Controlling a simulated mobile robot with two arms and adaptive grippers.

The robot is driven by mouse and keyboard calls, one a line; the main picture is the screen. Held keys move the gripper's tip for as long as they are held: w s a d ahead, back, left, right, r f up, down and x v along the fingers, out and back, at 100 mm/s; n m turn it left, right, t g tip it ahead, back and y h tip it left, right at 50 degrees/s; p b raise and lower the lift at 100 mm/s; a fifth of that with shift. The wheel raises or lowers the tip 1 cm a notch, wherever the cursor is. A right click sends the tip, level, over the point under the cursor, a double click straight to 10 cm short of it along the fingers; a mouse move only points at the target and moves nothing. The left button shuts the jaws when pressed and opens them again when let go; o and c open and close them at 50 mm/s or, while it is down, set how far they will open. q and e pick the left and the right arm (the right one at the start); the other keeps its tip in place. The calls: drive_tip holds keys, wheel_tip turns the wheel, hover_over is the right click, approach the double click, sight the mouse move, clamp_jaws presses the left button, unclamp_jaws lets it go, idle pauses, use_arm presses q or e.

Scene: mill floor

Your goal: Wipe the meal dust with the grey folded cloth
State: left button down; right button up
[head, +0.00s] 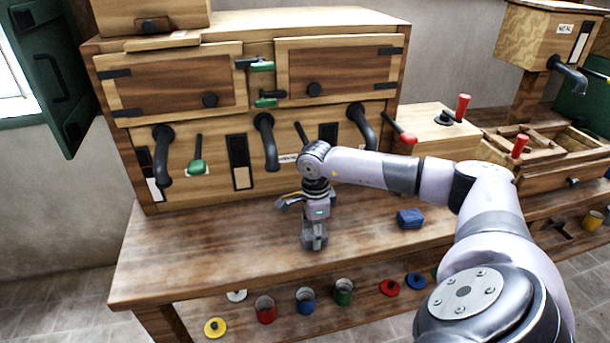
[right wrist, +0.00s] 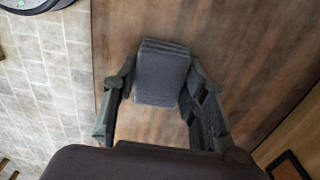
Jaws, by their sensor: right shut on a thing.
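My right gripper (head: 314,236) is low over the wooden bench top (head: 240,245), left of a blue folded block. In the right wrist view, its fingers (right wrist: 160,95) are on both sides of the grey folded cloth (right wrist: 162,72) and hold it. The cloth looks close to or on the bench; I cannot tell whether it touches. A paler patch (right wrist: 150,124) of bench shows between the fingers beside the cloth. I cannot tell whether it is meal dust or bare wood. No clear dust shows in the head view. My left gripper is out of view.
A blue folded cloth or block (head: 410,218) lies on the bench to the right. A wooden cabinet (head: 190,80) with black spouts and green and red levers stands behind. Red (head: 265,308), blue and green cups and several lids are below the bench. The bench's left part is clear.

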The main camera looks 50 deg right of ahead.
sight(259, 252)
drive_tip(key=shift+d+f, duration=0.1)
drive_tip(key=shift+f, duration=0.05)
drive_tip(key=shift+w+a, duration=0.25)
drive_tip(key=shift+a, duration=0.25)
drive_tip(key=shift+w+a, duration=0.6)
drive_tip(key=shift+a, duration=0.4)
drive_tip(key=shift+w+a, duration=0.6)
drive_tip(key=shift+a, duration=0.35)
drive_tip(key=shift+w+a+b, duration=0.1)
drive_tip(key=shift+w+a, duration=0.7)
drive_tip(key=shift+a, duration=0.45)
drive_tip(key=shift+w+a+b, duration=0.15)
drive_tip(key=shift+w+a, duration=0.6)
drive_tip(key=shift+a, duration=0.5)
drive_tip(key=shift+w+a+b, duration=0.1)
drive_tip(key=shift+w+a, duration=0.7)
drive_tip(key=shift+a, duration=0.45)
drive_tip(key=shift+r, duration=0.2)
wheel_tip(259, 252, up, 6)
drive_tip(key=p, duration=0.3)
drive_tip(key=shift+f+p, duration=0.25)
drive_tip(key=shift+p, duration=0.15)
drive_tip(key=shift+r, duration=0.15)
